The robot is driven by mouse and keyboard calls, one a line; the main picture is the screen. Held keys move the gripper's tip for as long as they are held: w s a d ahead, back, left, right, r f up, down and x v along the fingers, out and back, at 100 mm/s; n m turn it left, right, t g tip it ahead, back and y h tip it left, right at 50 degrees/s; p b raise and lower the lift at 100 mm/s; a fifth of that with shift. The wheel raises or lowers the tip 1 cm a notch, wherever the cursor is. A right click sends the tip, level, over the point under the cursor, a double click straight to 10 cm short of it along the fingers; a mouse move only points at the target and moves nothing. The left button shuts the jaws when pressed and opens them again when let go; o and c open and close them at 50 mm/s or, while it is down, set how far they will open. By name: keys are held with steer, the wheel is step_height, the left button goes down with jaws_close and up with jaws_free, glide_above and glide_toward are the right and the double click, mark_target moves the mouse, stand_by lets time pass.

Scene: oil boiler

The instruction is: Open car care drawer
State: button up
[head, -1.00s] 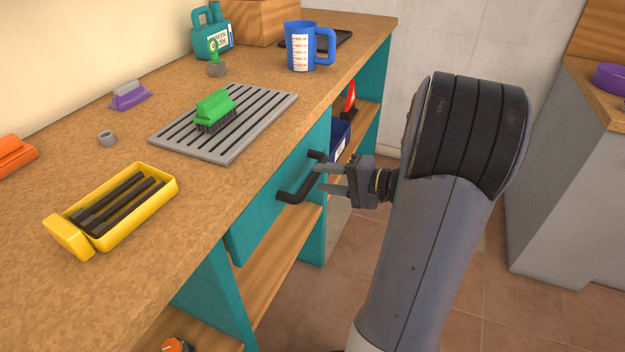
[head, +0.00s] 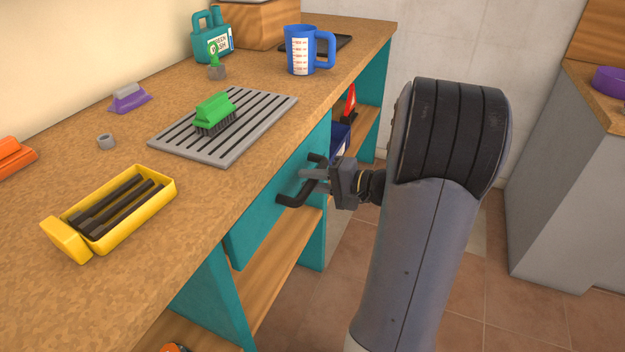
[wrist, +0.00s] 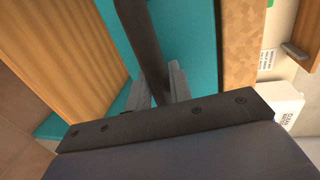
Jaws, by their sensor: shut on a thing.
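The teal drawer front (head: 265,219) sits under the worktop and looks closed. Its dark bar handle (head: 294,198) stands out from the front. My gripper (head: 313,180) is at the handle's far part, with its fingers shut on it. In the wrist view the dark handle (wrist: 143,45) runs between the two grey fingers of my gripper (wrist: 159,88), with the teal drawer front (wrist: 190,45) behind. Part of the handle is hidden by the fingers in the head view.
The worktop (head: 70,290) holds a yellow tray (head: 125,228), a green brush (head: 214,112) on a grey grate (head: 262,112) and a blue jug (head: 301,50). Open wooden shelves (head: 285,252) lie below the drawer. The tiled floor (head: 510,310) right of my arm is clear.

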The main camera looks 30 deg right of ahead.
jaws_close()
